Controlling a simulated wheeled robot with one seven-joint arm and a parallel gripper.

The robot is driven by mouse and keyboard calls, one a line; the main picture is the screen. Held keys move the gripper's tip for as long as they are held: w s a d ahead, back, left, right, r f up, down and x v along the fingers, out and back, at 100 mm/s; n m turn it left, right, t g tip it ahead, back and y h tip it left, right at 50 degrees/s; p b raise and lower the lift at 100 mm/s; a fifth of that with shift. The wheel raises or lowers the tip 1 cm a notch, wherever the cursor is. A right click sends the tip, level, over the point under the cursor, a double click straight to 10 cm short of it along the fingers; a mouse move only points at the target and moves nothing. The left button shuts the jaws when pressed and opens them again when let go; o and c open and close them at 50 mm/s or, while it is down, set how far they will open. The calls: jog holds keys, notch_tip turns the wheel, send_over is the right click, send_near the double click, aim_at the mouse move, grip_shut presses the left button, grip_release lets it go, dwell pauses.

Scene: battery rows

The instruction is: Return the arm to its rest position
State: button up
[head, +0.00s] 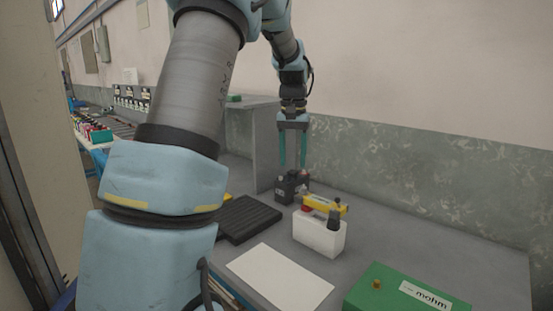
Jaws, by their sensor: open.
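My gripper (292,150) hangs pointing down above the grey bench, on the far side of the bench things. Its two teal fingers are apart, with nothing seen between them. The fingertips are just above or behind a small black object (289,187); I cannot tell whether they touch it. My arm fills the left and upper middle of the view and hides part of the bench.
On the bench (437,232) are a white container (318,235), a yellow object (319,204), a black ribbed tray (247,220), a white sheet (279,276) and a green box marked "mohm" (395,290). A grey cabinet (252,145) stands left of my gripper.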

jog(key=s+a+f, duration=0.3)
jog(key=s+a, duration=0.2)
jog(key=s, duration=0.2)
jog(key=s+a+f+n+t, duration=0.1)
jog(key=s+a+f, duration=0.2)
jog(key=s+a, duration=0.2)
jog(key=s+a+f+n, duration=0.1)
jog(key=s+a+f, duration=0.3)
jog(key=s+a, duration=0.2)
jog(key=s, duration=0.2)
jog(key=shift+s, duration=0.35)
jog(key=shift+o, duration=0.3)
